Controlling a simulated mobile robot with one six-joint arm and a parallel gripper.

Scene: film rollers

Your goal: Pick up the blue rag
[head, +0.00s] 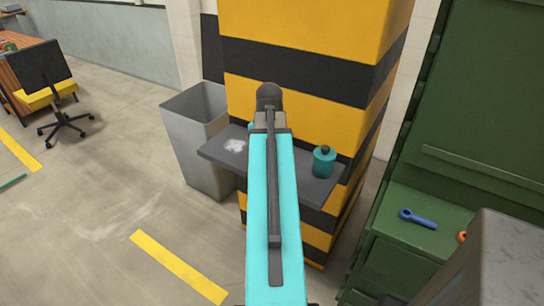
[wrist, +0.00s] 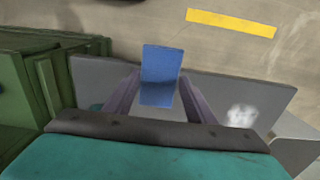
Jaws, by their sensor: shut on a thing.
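The blue rag (wrist: 161,68) is a small flat blue piece between the two fingers of my gripper (wrist: 157,84) in the wrist view. My gripper is shut on it and holds it over the grey shelf (wrist: 207,92). The rag's far end reaches past the shelf edge in that picture. In the head view my own arm hides the rag and the fingers. The shelf also shows there (head: 314,187), fixed to the striped pillar.
A teal bottle (head: 323,162) stands on the shelf's right part, and a white patch (head: 235,146) lies on its left. A grey bin (head: 196,140) stands left of the yellow-black pillar (head: 312,75). A green cabinet (head: 420,240) with a blue tool (head: 418,218) is right.

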